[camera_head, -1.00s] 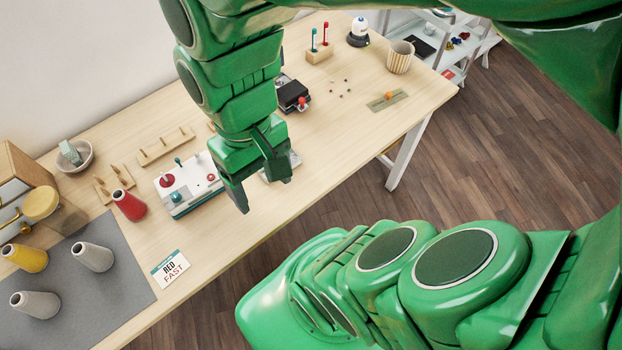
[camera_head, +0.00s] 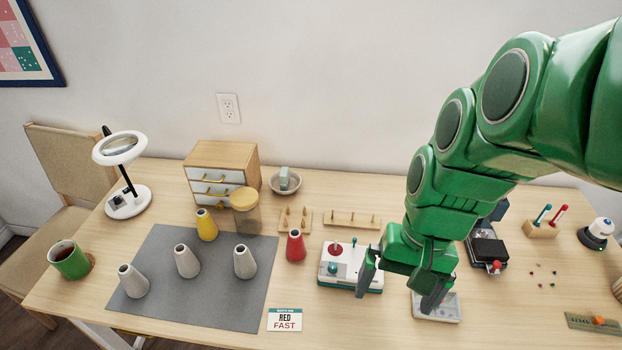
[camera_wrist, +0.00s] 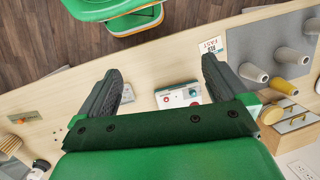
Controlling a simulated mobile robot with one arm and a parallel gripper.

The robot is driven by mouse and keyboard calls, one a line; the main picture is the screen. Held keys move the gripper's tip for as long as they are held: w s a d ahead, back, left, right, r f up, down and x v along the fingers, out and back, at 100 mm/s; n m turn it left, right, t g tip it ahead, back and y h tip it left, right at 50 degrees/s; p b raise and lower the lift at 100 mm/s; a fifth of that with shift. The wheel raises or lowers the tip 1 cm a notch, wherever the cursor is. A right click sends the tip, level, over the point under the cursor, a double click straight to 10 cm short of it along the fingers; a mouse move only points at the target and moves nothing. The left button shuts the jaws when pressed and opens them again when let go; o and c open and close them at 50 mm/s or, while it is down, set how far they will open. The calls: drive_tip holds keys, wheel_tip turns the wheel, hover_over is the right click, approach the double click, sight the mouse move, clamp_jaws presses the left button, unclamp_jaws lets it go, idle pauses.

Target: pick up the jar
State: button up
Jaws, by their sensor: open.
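The jar (camera_head: 246,212) is a clear, brownish container with a round yellow-tan lid. In the head view it stands upright on the table, just in front of the small drawer cabinet and right of the yellow cone. In the wrist view the jar's lid (camera_wrist: 284,88) shows at the right, by the cabinet. My gripper (camera_head: 399,289) is open and empty, above the table near the white control box, well to the right of the jar. In the wrist view the two fingers (camera_wrist: 161,80) are spread wide with nothing between them.
The drawer cabinet (camera_head: 224,165) stands behind the jar, and a bowl (camera_head: 285,184) to its right. A yellow cone (camera_head: 206,226) is close on its left. White cones and a red cone (camera_head: 295,246) stand in front. The grey mat (camera_head: 215,310) has bare room at its front.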

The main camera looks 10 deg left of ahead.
drive_tip(key=w+a+f+m+g+y, duration=0.1)
drive_tip(key=w+a+f+m+y, duration=0.2)
drive_tip(key=w+a, duration=0.9)
drive_tip(key=m+t+y, duration=0.2)
drive_tip(key=m+y, duration=0.7)
drive_tip(key=m, duration=0.4)
approach(244, 200)
drive_tip(key=a, duration=0.1)
drive_tip(key=w+a+f, duration=0.1)
drive_tip(key=a+f, duration=0.1)
drive_tip(key=shift+w, duration=0.3)
drive_tip(key=shift+w+a+f, duration=0.1)
drive_tip(key=shift+a+f, duration=0.15)
drive_tip(key=shift+s+x, duration=0.15)
drive_tip(key=shift+x, duration=1.65)
drive_tip(key=shift+s+x, duration=0.1)
drive_tip(key=shift+x, duration=1.7)
drive_tip(key=shift+d+f, duration=0.1)
drive_tip(key=shift+f, duration=0.05)
drive_tip(key=shift+c, duration=0.5)
drive_tip(key=c, duration=1.2)
